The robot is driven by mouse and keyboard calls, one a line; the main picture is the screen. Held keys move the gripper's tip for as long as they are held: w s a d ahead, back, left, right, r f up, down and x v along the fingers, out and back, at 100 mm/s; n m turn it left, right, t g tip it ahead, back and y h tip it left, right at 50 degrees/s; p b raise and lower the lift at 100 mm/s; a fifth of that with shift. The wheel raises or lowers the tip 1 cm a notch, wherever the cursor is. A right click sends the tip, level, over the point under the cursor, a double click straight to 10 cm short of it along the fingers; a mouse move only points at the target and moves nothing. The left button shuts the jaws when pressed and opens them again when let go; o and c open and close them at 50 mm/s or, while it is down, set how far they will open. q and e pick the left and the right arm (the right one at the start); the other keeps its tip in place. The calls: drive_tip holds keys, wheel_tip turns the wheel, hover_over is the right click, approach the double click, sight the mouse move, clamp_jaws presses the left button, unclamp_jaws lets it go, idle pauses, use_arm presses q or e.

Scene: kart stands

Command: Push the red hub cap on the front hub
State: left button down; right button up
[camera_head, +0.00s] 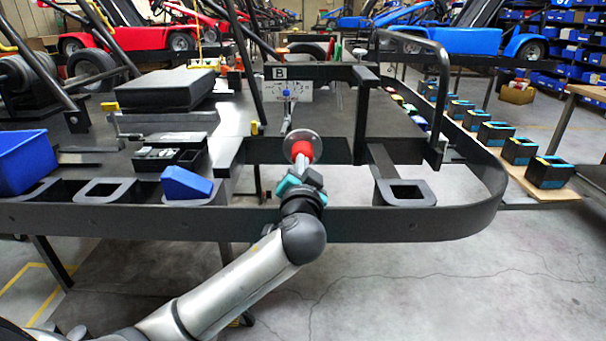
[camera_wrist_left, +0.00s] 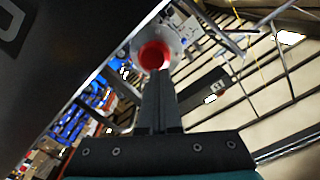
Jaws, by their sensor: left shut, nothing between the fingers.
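The red hub cap (camera_head: 302,149) sits at the middle of a round metal hub (camera_head: 291,142), just behind the black front rail in the head view. In the left wrist view, the closed fingertips (camera_wrist_left: 158,74) overlap the cap's lower edge. I cannot tell whether they touch it. My right gripper is not in view.
A black curved rail (camera_head: 400,224) runs across the front, with a blue block (camera_head: 187,183) on it. A blue bin (camera_head: 22,162) is at the left. A black upright bar (camera_head: 444,105) stands right of the hub. Several dark boxes line a bench at the right.

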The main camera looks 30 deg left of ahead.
use_arm(q)
drive_tip(key=shift+w+a, duration=0.25)
drive_tip(key=shift+w, duration=0.1)
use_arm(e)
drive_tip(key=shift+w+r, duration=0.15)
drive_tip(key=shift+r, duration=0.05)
use_arm(q)
drive_tip(key=shift+w+a, duration=0.2)
drive_tip(key=shift+w, duration=0.15)
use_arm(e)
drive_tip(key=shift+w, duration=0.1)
use_arm(q)
drive_tip(key=shift+s+d, duration=0.1)
drive_tip(key=shift+s, duration=0.05)
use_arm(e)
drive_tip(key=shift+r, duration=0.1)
